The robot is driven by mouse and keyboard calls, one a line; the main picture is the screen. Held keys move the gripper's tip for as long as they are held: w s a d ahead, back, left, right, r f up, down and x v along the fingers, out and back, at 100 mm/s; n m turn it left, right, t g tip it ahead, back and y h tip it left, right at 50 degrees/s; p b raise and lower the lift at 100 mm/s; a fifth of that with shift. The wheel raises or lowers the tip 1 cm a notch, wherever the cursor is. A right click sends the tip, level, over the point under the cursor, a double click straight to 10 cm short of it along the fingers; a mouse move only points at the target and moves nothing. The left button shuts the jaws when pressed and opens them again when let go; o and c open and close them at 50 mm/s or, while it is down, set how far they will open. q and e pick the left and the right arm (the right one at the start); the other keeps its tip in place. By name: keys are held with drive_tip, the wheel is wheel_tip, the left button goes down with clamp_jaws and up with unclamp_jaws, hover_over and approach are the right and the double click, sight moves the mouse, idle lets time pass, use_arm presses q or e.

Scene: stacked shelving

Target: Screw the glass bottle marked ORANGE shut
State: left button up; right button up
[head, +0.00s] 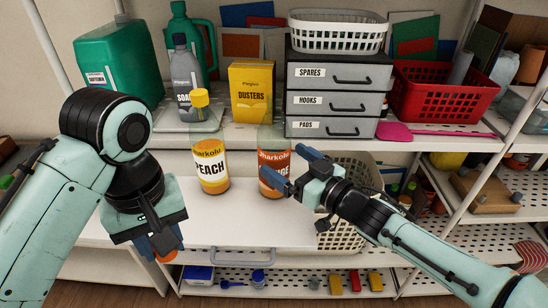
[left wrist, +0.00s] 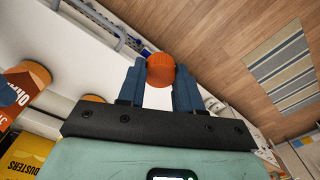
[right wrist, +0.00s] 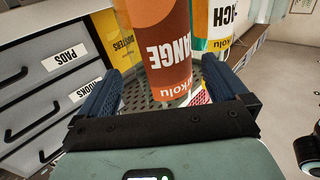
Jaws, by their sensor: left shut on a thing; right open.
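The glass bottle marked ORANGE (head: 273,163) stands upright on the white surface, its label partly covered by my right gripper. In the right wrist view its orange-brown body (right wrist: 168,65) shows between the two blue fingers. My right gripper (head: 292,167) is open at the bottle's right side; I cannot tell whether a finger touches it. My left gripper (head: 160,247) is shut on an orange screw cap (left wrist: 160,69), held left of the bottles and low in the head view. The cap is ribbed and sits between the fingertips.
A bottle marked PEACH (head: 210,170) with a yellow cap stands left of the ORANGE bottle. Behind are a yellow DUSTERS box (head: 251,92) and a grey drawer unit (head: 338,91). A cream basket (head: 345,236) is close by my right gripper. The white surface between the left gripper and bottles is clear.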

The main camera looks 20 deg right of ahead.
sight(268, 150)
drive_tip(key=shift+w+a, duration=0.3)
drive_tip(key=shift+w, duration=0.2)
use_arm(q)
drive_tip(key=shift+r, duration=0.1)
use_arm(e)
drive_tip(key=x, duration=0.5)
drive_tip(key=shift+a+r, duration=0.15)
